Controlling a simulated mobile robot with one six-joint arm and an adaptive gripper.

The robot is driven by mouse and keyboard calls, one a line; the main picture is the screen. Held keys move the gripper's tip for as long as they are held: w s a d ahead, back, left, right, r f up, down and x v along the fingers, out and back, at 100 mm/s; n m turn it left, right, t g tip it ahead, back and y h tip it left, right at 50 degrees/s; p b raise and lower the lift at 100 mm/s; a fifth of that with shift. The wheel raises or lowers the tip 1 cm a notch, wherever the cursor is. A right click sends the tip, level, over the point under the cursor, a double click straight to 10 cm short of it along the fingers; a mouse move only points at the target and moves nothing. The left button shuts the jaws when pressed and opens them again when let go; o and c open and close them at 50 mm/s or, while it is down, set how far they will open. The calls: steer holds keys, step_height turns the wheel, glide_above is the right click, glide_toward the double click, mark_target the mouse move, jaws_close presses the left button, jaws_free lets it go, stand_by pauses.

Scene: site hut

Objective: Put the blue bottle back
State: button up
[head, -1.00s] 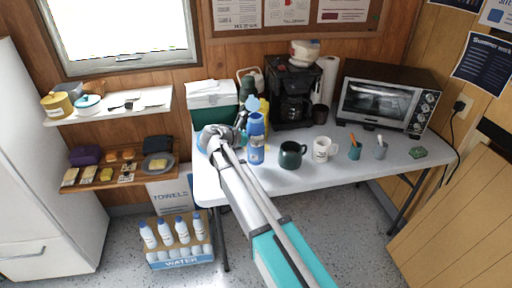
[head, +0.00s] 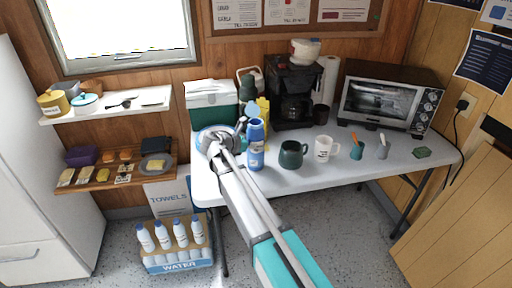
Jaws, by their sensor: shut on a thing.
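The blue bottle (head: 256,146) is upright at the left part of the white table (head: 330,172), with a pale band round its middle. My gripper (head: 246,130) is at its left side, shut on it, and the fingers are partly hidden by the bottle and my wrist. I cannot tell whether the bottle's base touches the table or is just above it.
A dark green mug (head: 292,154) and a white mug (head: 325,149) stand right of the bottle. A yellow bottle (head: 263,107), a green-and-white cooler (head: 212,100) and a coffee maker (head: 292,92) stand behind. A water crate (head: 178,260) is on the floor.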

steer(key=shift+f, duration=0.1)
stand_by(0.3)
steer(key=o, duration=1)
steer(key=shift+r, duration=0.25)
steer(key=p+v, duration=0.4)
steer(key=v, duration=0.8)
steer(key=shift+f+p, duration=0.15)
steer(key=shift+p, duration=0.2)
